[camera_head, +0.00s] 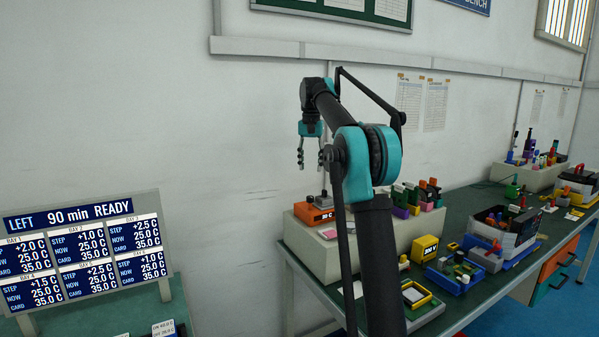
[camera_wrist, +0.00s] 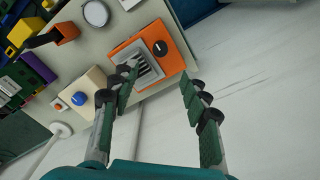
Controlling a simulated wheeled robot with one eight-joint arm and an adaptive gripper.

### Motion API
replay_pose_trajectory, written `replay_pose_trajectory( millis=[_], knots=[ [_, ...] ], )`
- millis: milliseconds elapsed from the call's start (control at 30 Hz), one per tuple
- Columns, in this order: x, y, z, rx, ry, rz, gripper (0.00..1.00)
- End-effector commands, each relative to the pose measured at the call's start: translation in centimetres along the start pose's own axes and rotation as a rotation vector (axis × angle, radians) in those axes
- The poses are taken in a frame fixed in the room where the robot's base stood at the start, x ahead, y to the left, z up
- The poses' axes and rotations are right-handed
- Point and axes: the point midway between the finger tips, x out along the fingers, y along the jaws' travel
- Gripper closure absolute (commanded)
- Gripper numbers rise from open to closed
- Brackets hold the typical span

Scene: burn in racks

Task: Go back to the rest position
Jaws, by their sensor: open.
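My gripper (camera_head: 311,155) hangs pointing down in the head view, above the left end of the grey rack on the bench. Its jaws are open with nothing between them. In the wrist view my gripper (camera_wrist: 158,85) shows two green segmented fingers spread apart. Beyond them is an orange box (camera_wrist: 172,47) with a grey slotted top and a black knob. This orange box also shows in the head view (camera_head: 313,215), on the rack below my gripper and apart from it.
The grey rack (camera_head: 318,258) stands on the green bench (camera_head: 465,210) with several coloured parts. A yellow box (camera_head: 424,249) and blue trays (camera_head: 455,276) lie right of it. A display board (camera_head: 85,250) reading "LEFT 90 min READY" stands left. The wall (camera_head: 240,120) is behind my arm.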

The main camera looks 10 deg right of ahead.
Motion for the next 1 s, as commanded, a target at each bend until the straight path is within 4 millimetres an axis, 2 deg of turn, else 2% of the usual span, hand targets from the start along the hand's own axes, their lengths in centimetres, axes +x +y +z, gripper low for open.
replay_pose_trajectory(
  millis=[167,467,767,1000],
  knots=[
    [1.9,1.0,1.4,-0.030,0.027,-0.012,0.54],
    [8.3,4.3,6.9,-0.112,0.104,-0.040,0.54],
    [16.2,8.5,15.0,-0.194,0.185,-0.059,0.54],
    [23.3,12.4,23.2,-0.260,0.250,-0.068,0.54]
  ],
)
